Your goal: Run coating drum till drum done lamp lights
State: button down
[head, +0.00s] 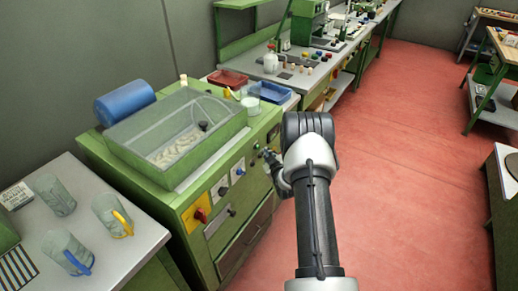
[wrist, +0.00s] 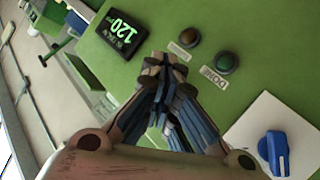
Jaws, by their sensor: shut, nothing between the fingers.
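The green machine (head: 185,195) has a clear-lidded trough (head: 200,105) holding pale pieces, and a blue cylinder (head: 125,103) behind; I cannot tell which part is the drum. In the wrist view its green panel carries a dark green round lamp (wrist: 227,62) labelled DONE, which looks unlit. Beside it is a brownish round button or lamp (wrist: 189,37) with an unclear label. A black display (wrist: 120,32) reads 120 in green. My gripper (wrist: 165,62) is shut and empty, its tips close to the brownish one; contact is unclear. My gripper (head: 268,158) also shows in the head view.
A blue knob (wrist: 273,150) sits on a white plate on the panel. A red-yellow switch (head: 201,214) is on the machine's front left. Glass mugs (head: 112,213) stand on the left table. Red floor (head: 420,190) to the right is open.

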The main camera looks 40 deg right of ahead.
jog(key=shift+w, duration=0.1)
jog(key=shift+w+a+b, duration=0.15)
jog(key=shift+w+b, duration=0.15)
jog(key=shift+b, duration=0.1)
jog(key=shift+w+a+b, duration=0.15)
jog(key=shift+w+b, duration=0.15)
jog(key=shift+w, duration=0.1)
dwell(0.7)
jog(key=shift+s+d, duration=0.3)
jog(key=shift+s, duration=0.5)
jog(key=s, duration=0.1)
jog(key=s+d, duration=0.1)
jog(key=s, duration=0.1)
jog(key=s+d, duration=0.1)
jog(key=shift+s, duration=0.3)
dwell(0.8)
